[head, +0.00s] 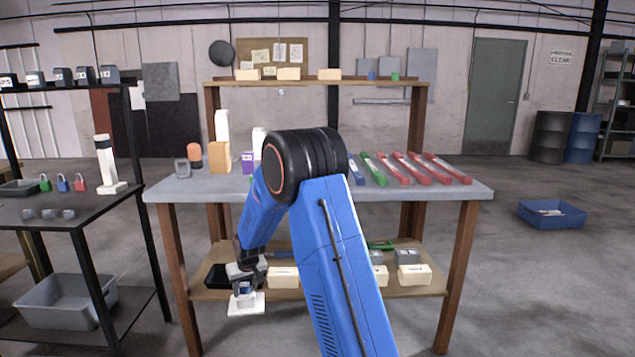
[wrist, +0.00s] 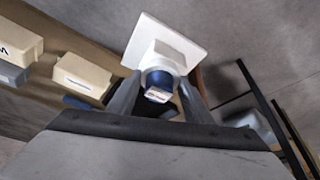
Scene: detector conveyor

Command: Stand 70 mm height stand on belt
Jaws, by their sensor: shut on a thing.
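My gripper (head: 246,272) is low in front of the workbench, left of centre in the head view. It is shut on a stand with a square white base (head: 246,304) and a blue part at its other end. In the wrist view my gripper (wrist: 160,84) has a finger on each side of the stand. There the white base (wrist: 168,45) points away from the wrist, and the blue end (wrist: 158,80) faces the camera. In the head view the base hangs lowest, in the air. The stand's height cannot be read. No belt is recognisable in either view.
The workbench (head: 420,187) bears red, green and blue bars and small items. Its lower shelf (head: 345,291) holds cream boxes. A dark table (head: 40,207) at left bears padlocks and a white upright item (head: 106,165). A grey bin (head: 68,303) sits below.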

